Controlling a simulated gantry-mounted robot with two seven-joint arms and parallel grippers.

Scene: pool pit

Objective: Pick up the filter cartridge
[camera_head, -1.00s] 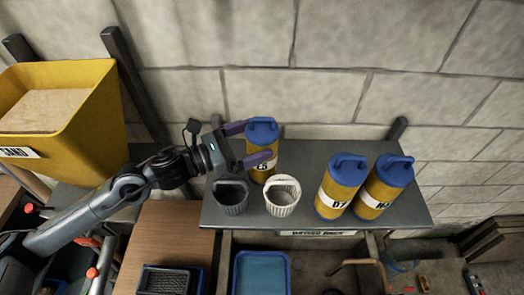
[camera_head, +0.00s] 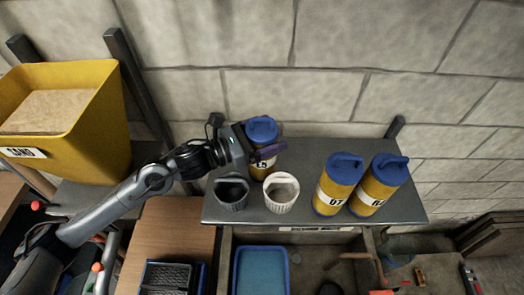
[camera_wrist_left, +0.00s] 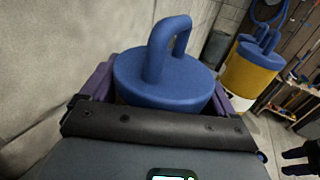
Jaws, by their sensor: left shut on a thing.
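Three yellow filter cartridges with blue handled caps stand on a dark shelf (camera_head: 300,160). My left gripper (camera_head: 266,148) is shut on the leftmost filter cartridge (camera_head: 262,129), with a purple finger across its front. The left wrist view shows this cartridge's blue cap (camera_wrist_left: 165,80) between the purple fingers, its body mostly hidden below. The cartridge looks upright; whether it touches the shelf is hard to tell. The other two cartridges, one marked D7 (camera_head: 338,186) and one beside it (camera_head: 379,186), stand to the right. My right gripper (camera_wrist_left: 296,162) shows small at the lower right, fingers apart and empty.
A dark basket (camera_head: 232,192) and a white basket (camera_head: 281,193) stand in front of the held cartridge. A yellow sand bin (camera_head: 70,130) is at the left. A block wall (camera_head: 300,95) rises behind the shelf. A blue tray (camera_head: 262,270) lies below.

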